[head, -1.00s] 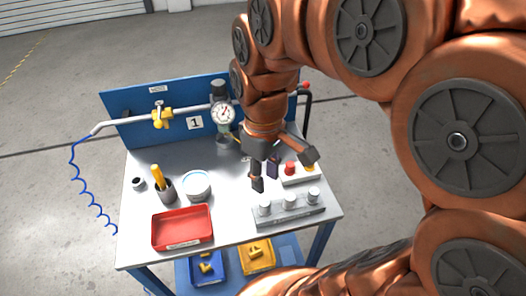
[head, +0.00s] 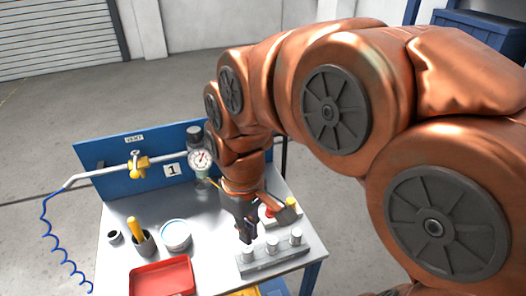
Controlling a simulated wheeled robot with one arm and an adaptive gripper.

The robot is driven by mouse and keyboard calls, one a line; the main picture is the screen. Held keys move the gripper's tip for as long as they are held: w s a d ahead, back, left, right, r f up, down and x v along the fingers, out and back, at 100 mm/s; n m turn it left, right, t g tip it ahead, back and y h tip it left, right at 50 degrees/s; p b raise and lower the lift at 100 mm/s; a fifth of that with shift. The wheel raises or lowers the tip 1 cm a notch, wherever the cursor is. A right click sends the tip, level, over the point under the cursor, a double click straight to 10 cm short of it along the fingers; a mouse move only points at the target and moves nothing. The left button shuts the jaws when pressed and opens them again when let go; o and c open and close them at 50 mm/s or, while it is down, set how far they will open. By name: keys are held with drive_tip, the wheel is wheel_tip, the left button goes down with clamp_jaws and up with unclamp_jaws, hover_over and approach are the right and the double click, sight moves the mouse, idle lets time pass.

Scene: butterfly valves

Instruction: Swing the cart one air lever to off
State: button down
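A round gauge (head: 200,160) sits on the pipe between lever and arm. A grey block with several knobs (head: 272,256) and a red-and-yellow button box (head: 291,210) lie near my gripper. A red tray (head: 162,278), white tub (head: 176,234) and dark cup (head: 145,243) stand left.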

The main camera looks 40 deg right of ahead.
drive_tip(key=w+d+r+m+t+b, duration=0.1)
drive_tip(key=w+d+r+m, duration=0.15)
drive_tip(key=w+d, duration=0.4)
drive_tip(key=w+d+r+m+t+b, duration=0.1)
drive_tip(key=w+d+r+t, duration=0.15)
drive_tip(key=w, duration=0.65)
drive_tip(key=w+d+r+m+t+h, duration=0.1)
drive_tip(key=w+d+r+m, duration=0.15)
drive_tip(key=w+d, duration=0.4)
drive_tip(key=w+d+r+m+h, duration=0.1)
drive_tip(key=w+d+r, duration=0.25)
drive_tip(key=d, duration=0.55)
drive_tip(key=shift+m, duration=0.3)
drive_tip(key=shift+p+x, duration=0.9)
drive_tip(key=shift+x, duration=4.35)
